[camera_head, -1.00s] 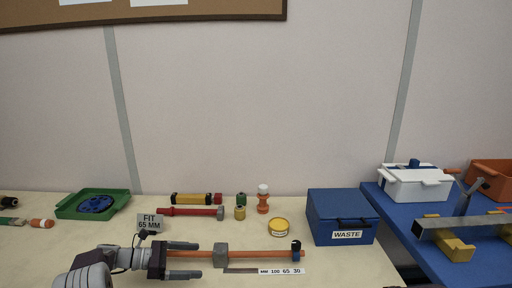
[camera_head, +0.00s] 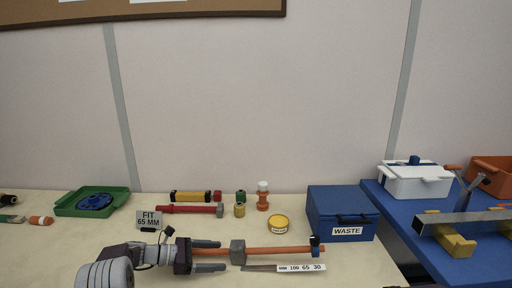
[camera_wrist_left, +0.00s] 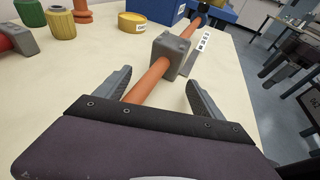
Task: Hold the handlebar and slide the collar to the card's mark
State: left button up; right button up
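The orange handlebar (camera_head: 272,250) lies across the table, passing through a grey block (camera_head: 237,252). A dark blue collar (camera_head: 315,245) is around its right end. The strip card (camera_head: 301,268) with marks 100, 65 and 30 lies in front of the bar. A grey card (camera_head: 149,220) reads FIT 65 MM. My left gripper (camera_head: 209,256) is open, its fingers on either side of the bar left of the block. In the left wrist view the bar (camera_wrist_left: 148,80) runs between the spread fingers, with clear gaps. My right gripper is not in view.
The blue WASTE box (camera_head: 340,212) stands right of the bar. A yellow tin (camera_head: 278,224), a red bar (camera_head: 188,209) and several small parts sit behind. A green tray (camera_head: 93,202) is at the left. A blue table (camera_head: 485,268) adjoins at the right.

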pick_arm(q)
jog(key=shift+s+d+f, duration=0.15)
jog(key=shift+s+f, duration=0.05)
jog(key=shift+f, duration=0.3)
jog(key=c, duration=0.8)
jog(key=o, duration=1.1)
jog(key=shift+c, duration=0.2)
jog(key=v, duration=1.2)
jog(key=shift+w+r, duration=0.2)
jog(key=shift+r, duration=0.15)
